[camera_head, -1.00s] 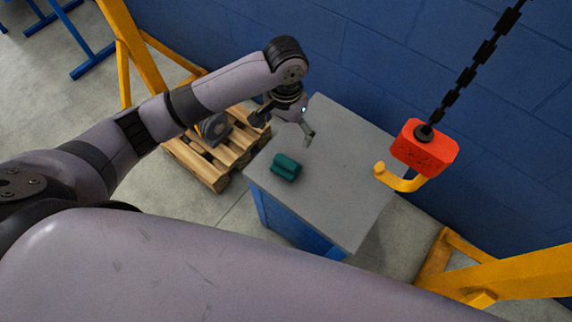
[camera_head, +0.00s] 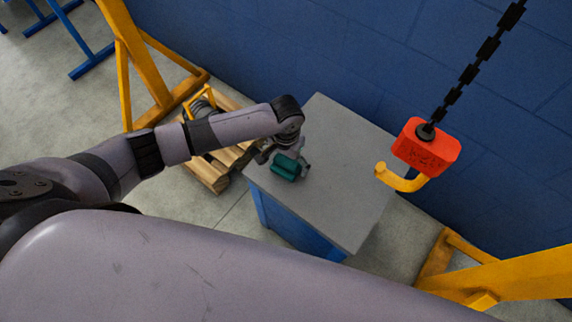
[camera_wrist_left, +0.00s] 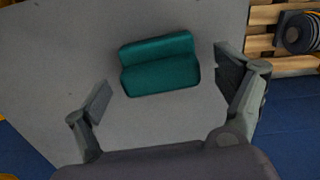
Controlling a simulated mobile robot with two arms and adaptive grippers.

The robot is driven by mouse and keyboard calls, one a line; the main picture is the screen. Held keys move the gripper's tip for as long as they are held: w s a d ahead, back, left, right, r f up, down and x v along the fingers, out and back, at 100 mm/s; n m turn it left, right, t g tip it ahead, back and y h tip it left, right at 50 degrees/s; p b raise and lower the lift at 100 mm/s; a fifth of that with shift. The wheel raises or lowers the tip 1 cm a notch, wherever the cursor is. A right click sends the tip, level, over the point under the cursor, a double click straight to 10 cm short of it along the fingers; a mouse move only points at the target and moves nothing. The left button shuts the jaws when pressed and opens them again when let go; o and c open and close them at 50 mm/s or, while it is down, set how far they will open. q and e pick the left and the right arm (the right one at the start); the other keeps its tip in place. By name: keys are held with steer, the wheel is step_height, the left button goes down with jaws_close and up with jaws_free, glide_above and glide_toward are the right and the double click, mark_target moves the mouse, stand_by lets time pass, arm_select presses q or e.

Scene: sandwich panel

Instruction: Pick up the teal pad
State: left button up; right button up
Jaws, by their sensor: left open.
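The teal pad (camera_head: 287,167) lies on the grey top of the blue cabinet (camera_head: 335,170), near its left edge. It looks like two soft rounded rolls side by side. My left gripper (camera_head: 286,164) is over the pad in the head view and partly hides it. In the left wrist view the pad (camera_wrist_left: 160,66) lies ahead of and between the two spread fingers of the left gripper (camera_wrist_left: 164,95). The fingers are open, with a gap on both sides of the pad. I cannot tell the height of the fingertips over the top. My right gripper is not in view.
A red hoist block with a yellow hook (camera_head: 425,148) hangs on a black chain at the right of the cabinet. A wooden pallet (camera_head: 215,165) with a round machine stands to the left. Yellow frames flank both sides. The right part of the top is bare.

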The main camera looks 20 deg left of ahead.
arm_select(q)
steer(key=shift+f, duration=0.4)
steer(key=c, duration=1.2)
